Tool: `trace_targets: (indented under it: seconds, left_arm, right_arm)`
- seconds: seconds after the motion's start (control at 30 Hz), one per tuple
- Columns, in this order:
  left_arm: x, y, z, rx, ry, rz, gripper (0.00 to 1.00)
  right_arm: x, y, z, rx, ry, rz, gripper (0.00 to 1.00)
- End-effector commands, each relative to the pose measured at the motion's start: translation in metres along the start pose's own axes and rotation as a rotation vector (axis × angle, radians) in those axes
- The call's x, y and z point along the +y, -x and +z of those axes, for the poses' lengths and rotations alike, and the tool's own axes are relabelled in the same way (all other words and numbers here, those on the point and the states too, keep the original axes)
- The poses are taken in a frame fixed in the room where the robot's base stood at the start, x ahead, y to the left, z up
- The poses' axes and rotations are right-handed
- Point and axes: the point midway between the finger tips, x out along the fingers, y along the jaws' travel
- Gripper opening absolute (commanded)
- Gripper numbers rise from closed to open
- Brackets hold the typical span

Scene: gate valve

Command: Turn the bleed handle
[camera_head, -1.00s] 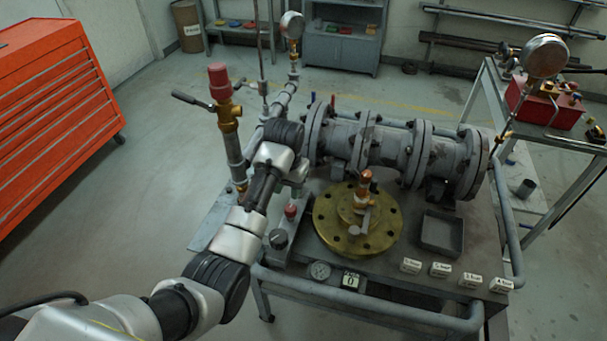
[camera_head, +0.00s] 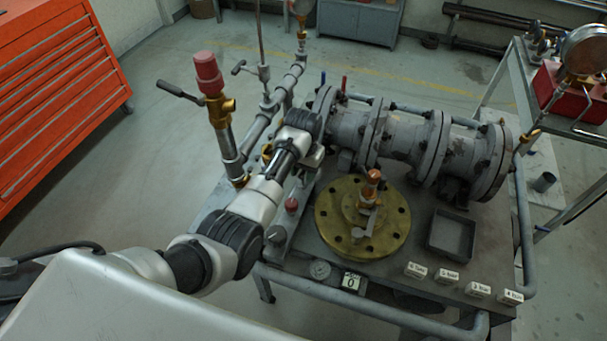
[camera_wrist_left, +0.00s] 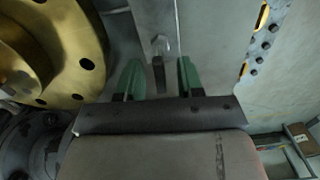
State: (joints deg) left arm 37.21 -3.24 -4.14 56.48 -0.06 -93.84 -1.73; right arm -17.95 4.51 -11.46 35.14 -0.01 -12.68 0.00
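My left gripper (camera_wrist_left: 158,66) shows two green fingers, apart, in the left wrist view. A small grey lever-like piece with a dark end (camera_wrist_left: 158,47) lies between and beyond them, and I cannot tell whether it is the bleed handle or touches a finger. In the head view my left arm reaches over the bench's left side, and its fingers are hidden or too small to make out. A dark lever (camera_head: 178,90) sticks out left from the red-capped brass valve (camera_head: 210,85). Another small lever (camera_head: 239,67) sits on the pipe behind. My right gripper is not in view.
A brass flange (camera_head: 395,240) with a copper-topped fitting lies on the bench, right of my arm; it also fills the left of the wrist view (camera_wrist_left: 75,40). The large grey flanged pipe (camera_head: 405,140) stands behind. A tray (camera_head: 430,248) and number labels (camera_head: 447,276) are further right.

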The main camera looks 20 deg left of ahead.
Motion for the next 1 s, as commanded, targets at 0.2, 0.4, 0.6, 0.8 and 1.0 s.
trace_targets:
  seconds: [0.2, 0.4, 0.6, 0.8, 1.0]
  left_arm:
    - [0.000, -0.021, 0.000, -0.001, 0.000, 0.000, 0.37]
    - [0.000, -0.024, 0.000, 0.001, 0.000, 0.000, 0.37]
    - [0.000, -0.024, 0.000, 0.001, 0.000, 0.000, 0.25]
    - [0.000, -0.024, 0.000, 0.001, 0.000, 0.000, 0.00]
    - [0.000, -0.023, 0.000, 0.001, -0.006, 0.000, 0.00]
  right_arm:
    - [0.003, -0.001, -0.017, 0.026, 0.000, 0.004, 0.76]
    - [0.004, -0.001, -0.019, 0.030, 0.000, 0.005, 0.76]
    - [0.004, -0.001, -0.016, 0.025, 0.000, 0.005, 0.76]
    - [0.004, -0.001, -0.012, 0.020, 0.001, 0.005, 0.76]
    - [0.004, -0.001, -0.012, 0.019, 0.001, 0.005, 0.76]
